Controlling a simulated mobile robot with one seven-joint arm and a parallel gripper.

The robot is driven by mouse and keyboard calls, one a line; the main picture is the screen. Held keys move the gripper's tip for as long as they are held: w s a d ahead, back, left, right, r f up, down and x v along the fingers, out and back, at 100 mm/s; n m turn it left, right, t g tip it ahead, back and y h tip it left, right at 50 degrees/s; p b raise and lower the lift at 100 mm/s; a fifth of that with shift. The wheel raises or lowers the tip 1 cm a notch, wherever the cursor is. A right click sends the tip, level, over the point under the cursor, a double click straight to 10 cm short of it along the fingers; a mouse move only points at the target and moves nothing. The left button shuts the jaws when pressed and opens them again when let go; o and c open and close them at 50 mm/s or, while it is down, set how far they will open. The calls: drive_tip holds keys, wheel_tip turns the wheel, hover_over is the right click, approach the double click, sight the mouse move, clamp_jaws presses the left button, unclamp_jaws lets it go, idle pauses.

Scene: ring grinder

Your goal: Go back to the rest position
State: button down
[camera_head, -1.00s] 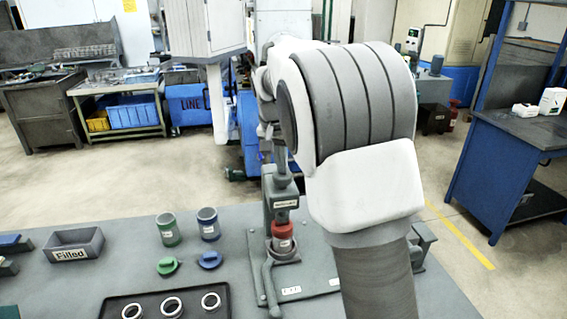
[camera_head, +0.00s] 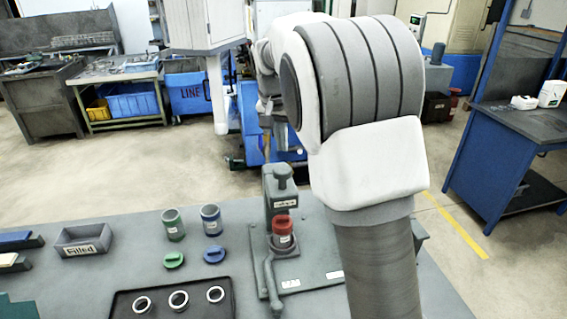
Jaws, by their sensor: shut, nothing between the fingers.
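My gripper (camera_head: 267,143) is small and partly lost against the blue machine behind it. It hangs above and behind the grey press-like grinder (camera_head: 281,187), apart from it, and looks shut and empty. My own white and grey arm fills the middle right and hides part of the grinder's base plate. A red container (camera_head: 283,226) stands upright in the grinder's holder, under its head.
Green (camera_head: 173,226) and blue (camera_head: 211,221) containers stand on the grey table, with green (camera_head: 173,260) and blue (camera_head: 214,256) lids before them. A dark tray (camera_head: 172,310) holds three rings. A "Filled" bin (camera_head: 83,249) is left. Floor beyond is open.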

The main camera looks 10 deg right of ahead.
drive_tip(key=shift+r, duration=0.25)
drive_tip(key=s+r+n+t+y, duration=0.1)
drive_tip(key=s+r+n, duration=0.15)
drive_tip(key=s, duration=1.05)
drive_tip(key=s+r+n+t+y, duration=0.1)
drive_tip(key=s+r+n, duration=0.15)
drive_tip(key=s, duration=0.95)
drive_tip(key=s+f+n, duration=0.1)
drive_tip(key=s+f, duration=0.2)
drive_tip(key=s, duration=0.6)
drive_tip(key=shift+f+t, duration=0.2)
drive_tip(key=shift+t, duration=0.1)
drive_tip(key=shift+d, duration=0.1)
